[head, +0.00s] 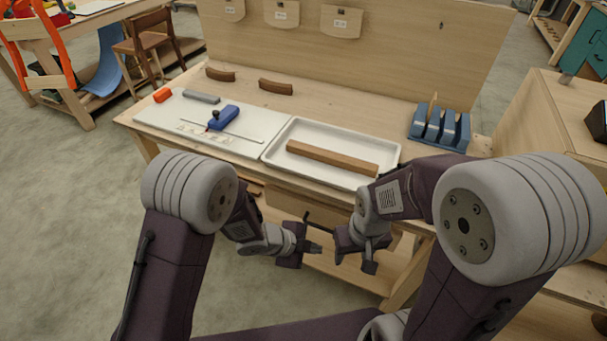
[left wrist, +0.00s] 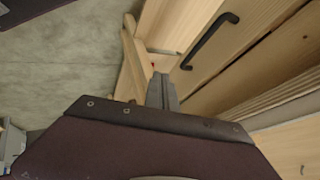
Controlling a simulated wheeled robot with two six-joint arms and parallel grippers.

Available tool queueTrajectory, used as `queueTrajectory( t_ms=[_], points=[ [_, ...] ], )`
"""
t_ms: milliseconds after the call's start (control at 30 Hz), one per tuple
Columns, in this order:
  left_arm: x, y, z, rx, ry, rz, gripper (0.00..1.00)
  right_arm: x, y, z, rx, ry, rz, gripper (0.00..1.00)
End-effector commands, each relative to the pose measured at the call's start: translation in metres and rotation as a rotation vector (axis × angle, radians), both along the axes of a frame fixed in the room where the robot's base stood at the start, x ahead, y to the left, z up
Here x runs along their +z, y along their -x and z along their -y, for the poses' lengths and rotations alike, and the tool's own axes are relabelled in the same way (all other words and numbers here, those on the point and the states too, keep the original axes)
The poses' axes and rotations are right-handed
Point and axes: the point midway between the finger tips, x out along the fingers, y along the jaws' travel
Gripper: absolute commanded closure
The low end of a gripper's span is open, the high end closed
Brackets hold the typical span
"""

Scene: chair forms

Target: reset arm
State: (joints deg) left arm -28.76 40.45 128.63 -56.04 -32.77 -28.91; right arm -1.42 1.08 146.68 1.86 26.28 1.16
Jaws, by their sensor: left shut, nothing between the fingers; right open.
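My left gripper (head: 312,247) is shut and empty in front of the workbench, below the tabletop edge. In the left wrist view its fingers (left wrist: 162,92) are together, with a black drawer handle (left wrist: 210,40) just beyond them to the right. My right gripper (head: 352,262) is open and empty close beside the left one, also below the tabletop. Both arms are bent and reach in low in front of the bench (head: 390,100).
A white tray (head: 276,150) holds a wooden bar (head: 330,158). Curved wooden pieces (head: 276,87) lie behind. A blue rack (head: 440,130) stands right.

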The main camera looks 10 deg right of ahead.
Motion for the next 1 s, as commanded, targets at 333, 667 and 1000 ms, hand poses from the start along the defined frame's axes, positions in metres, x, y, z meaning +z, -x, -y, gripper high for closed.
queueTrajectory(
  t_ms=[333, 667, 1000],
  points=[
    [0.091, -0.072, -0.051, 0.212, 0.063, 0.133, 1.0, 0.022, 0.0, 0.0, 0.0, 0.0, 0.0, 0.49],
    [0.16, -0.028, -0.287, 1.521, 0.007, -0.272, 1.0, 0.048, 0.0, 0.0, 0.0, 0.0, 0.0, 0.49],
    [0.125, 0.075, -0.28, 1.952, -0.097, -0.756, 1.0, 0.045, 0.0, 0.0, 0.0, 0.0, 0.0, 0.49]
  ],
)
